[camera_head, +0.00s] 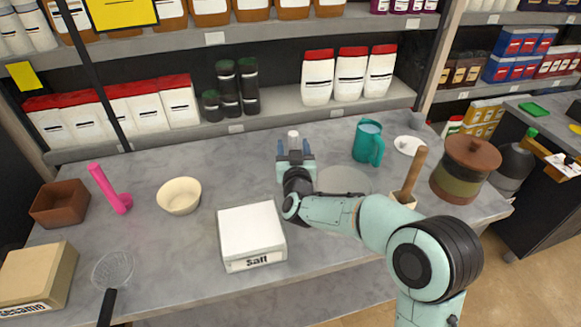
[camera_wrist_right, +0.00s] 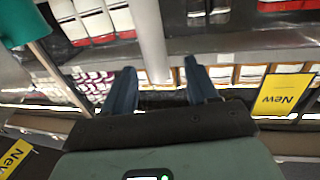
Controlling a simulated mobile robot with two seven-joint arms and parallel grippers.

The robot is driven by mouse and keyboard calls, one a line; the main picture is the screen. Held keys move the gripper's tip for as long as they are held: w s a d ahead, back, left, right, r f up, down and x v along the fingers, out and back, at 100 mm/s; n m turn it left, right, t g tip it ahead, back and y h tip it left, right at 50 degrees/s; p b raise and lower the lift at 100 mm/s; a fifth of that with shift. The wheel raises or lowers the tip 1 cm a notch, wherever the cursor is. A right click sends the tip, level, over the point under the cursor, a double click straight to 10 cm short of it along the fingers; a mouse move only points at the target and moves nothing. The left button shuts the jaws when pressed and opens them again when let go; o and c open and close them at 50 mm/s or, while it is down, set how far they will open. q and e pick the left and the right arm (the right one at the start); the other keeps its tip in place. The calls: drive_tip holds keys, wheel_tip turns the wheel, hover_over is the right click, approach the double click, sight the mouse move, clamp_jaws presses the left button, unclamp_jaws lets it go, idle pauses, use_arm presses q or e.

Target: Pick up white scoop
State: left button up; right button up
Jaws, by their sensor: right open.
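The white scoop (camera_head: 293,136) shows in the head view as a pale upright piece at the tips of my right gripper (camera_head: 294,150). The gripper hides its lower part. In the right wrist view, a pale bar, which looks like its handle (camera_wrist_right: 152,40), runs down between the two blue fingers of my right gripper (camera_wrist_right: 156,78). The fingers stand apart with a gap on each side of it. I cannot tell how deep it sits between them. My left gripper is in neither view.
A teal mug (camera_head: 368,142) stands right of the gripper, with a pale round plate (camera_head: 343,179) nearer. A white salt box (camera_head: 252,232) is in front. A cream bowl (camera_head: 179,196) and pink scoop (camera_head: 108,187) stand left. Shelves (camera_head: 290,110) rise behind.

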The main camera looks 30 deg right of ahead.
drive_tip(key=p+x, duration=0.1)
drive_tip(key=x, duration=0.5)
drive_tip(key=shift+d+p, duration=0.2)
drive_tip(key=shift+p, duration=0.15)
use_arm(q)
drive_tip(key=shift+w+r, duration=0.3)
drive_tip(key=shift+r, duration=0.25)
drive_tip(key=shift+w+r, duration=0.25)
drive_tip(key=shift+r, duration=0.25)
use_arm(e)
drive_tip(key=shift+s, duration=0.1)
clamp_jaws()
